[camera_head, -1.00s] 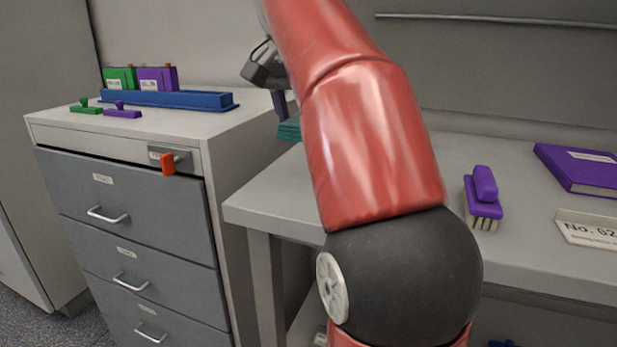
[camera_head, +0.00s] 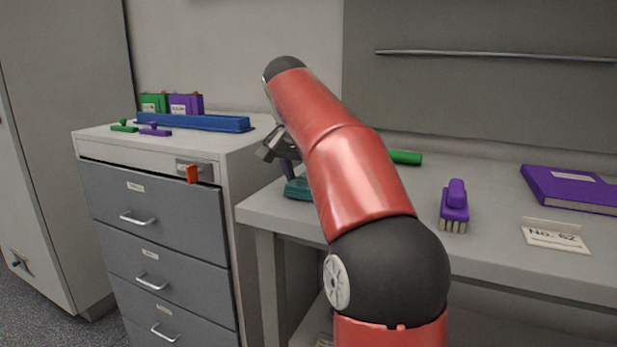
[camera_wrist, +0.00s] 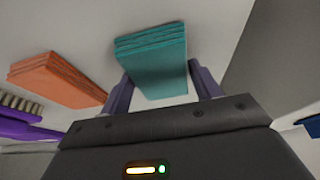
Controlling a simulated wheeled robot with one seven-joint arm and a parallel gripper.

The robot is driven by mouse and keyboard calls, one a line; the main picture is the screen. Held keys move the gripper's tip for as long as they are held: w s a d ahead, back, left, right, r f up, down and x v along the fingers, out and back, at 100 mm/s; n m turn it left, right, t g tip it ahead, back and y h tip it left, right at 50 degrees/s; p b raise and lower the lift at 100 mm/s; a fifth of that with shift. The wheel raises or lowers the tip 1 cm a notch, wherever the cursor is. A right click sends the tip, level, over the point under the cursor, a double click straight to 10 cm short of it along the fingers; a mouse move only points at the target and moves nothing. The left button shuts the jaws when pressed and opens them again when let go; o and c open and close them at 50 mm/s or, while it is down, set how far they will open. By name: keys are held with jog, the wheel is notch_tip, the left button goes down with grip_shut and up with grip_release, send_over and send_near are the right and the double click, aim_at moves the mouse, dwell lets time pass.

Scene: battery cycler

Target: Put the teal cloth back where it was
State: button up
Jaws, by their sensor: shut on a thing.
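The teal cloth (camera_wrist: 152,62), a folded stack of layers, sits between the two fingers of my gripper (camera_wrist: 163,88) in the wrist view. My gripper is shut on it. In the head view the teal cloth (camera_head: 298,188) shows low at the left end of the grey bench, partly hidden behind my red arm. My gripper (camera_head: 289,172) is just above it there, tilted downward. I cannot tell whether the cloth touches the bench top.
An orange cloth (camera_wrist: 58,80) and a purple brush lie left in the wrist view. On the bench (camera_head: 262,212) are a green cylinder (camera_head: 406,157), purple brush (camera_head: 455,207), purple book (camera_head: 570,188) and number card (camera_head: 554,236). A drawer cabinet (camera_head: 150,205) with a blue tray (camera_head: 192,122) stands left.

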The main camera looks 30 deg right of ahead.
aim_at(306, 184)
jog(key=shift+f, duration=0.2)
jog(key=o, duration=0.9)
jog(key=v, duration=0.6)
jog(key=shift+d+r, duration=0.1)
jog(key=shift+d, duration=0.3)
jog(key=shift+v, duration=0.9)
